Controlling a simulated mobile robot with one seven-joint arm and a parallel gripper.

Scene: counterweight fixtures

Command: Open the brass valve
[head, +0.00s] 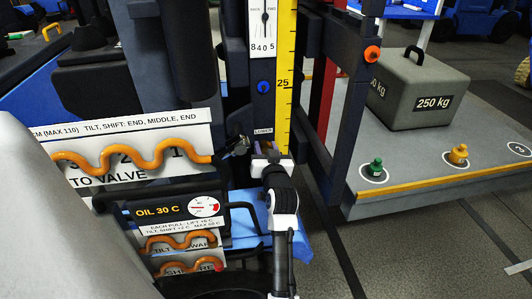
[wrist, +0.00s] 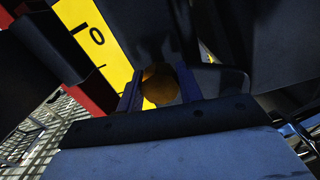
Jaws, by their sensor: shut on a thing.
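The brass valve shows in the wrist view as a round, dull golden knob (wrist: 160,86), between the two fingers of my gripper (wrist: 158,90). The fingers touch it from both sides. The rest of the valve is hidden behind my gripper and in shadow. In the head view my gripper (head: 266,153) is at the foot of the dark mast, just below the yellow scale. The valve is mostly covered there, and I cannot tell how far it is turned.
A yellow scale (head: 286,60) runs up the mast. Orange wavy handles and an oil gauge (head: 205,206) sit on the left panel. On the right, a platform (head: 420,165) holds a grey 250 kg weight (head: 420,90), a green piece (head: 376,168) and a yellow piece (head: 458,154). Floor in front is clear.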

